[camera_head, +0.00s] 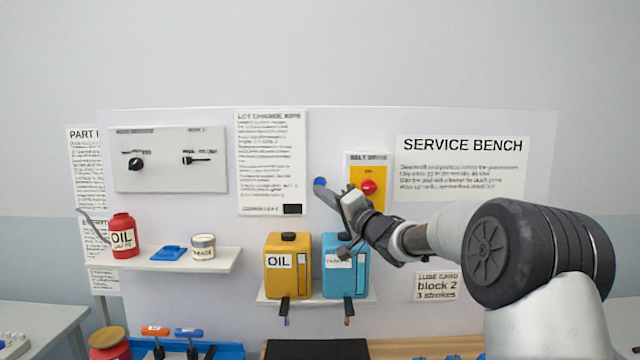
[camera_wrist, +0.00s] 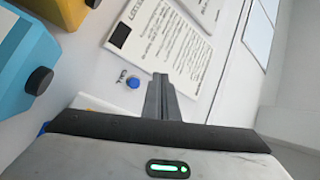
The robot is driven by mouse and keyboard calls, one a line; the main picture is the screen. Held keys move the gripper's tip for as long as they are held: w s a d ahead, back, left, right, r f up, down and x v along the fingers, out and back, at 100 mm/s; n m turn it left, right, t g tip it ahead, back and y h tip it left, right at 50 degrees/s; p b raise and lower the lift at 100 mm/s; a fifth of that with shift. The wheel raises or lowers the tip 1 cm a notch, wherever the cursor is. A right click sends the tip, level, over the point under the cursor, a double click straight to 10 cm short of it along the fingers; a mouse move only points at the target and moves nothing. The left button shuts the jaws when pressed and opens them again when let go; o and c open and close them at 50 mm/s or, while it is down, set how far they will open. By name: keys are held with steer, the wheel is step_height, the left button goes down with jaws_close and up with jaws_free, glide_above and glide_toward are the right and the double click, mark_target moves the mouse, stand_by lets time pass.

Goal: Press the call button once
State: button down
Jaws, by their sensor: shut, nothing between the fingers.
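The call button appears to be the small round blue button (camera_head: 320,182) on the white panel, between the lot change notice and the yellow belt panel. It also shows in the wrist view (camera_wrist: 133,81), with a small label beside it too blurred to read. My gripper (camera_head: 322,193) is shut and empty, its fingers pointing at the panel. In the head view the fingertips overlap the area just below the blue button. In the wrist view the closed fingertips (camera_wrist: 160,79) lie just right of the button. I cannot tell whether they touch the panel.
A red knob (camera_head: 368,187) on the yellow belt panel (camera_head: 356,172) is close to my gripper. A yellow oil container (camera_head: 288,272) and a blue container (camera_head: 338,277) stand on a shelf below. The lot change notice (camera_head: 271,165) hangs left of the button.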

mark_target(320, 183)
steer(key=w+p, duration=0.6)
steer(key=w, duration=0.2)
steer(key=shift+f, duration=0.1)
steer(key=shift+w, duration=0.15)
stand_by(1.9)
steer(key=shift+w+p, duration=0.3)
steer(key=shift+p, duration=0.1)
steer(key=shift+w, duration=0.35)
stand_by(0.5)
steer(key=shift+s, duration=0.15)
steer(key=shift+s+b, duration=0.55)
steer(key=shift+s, duration=0.1)
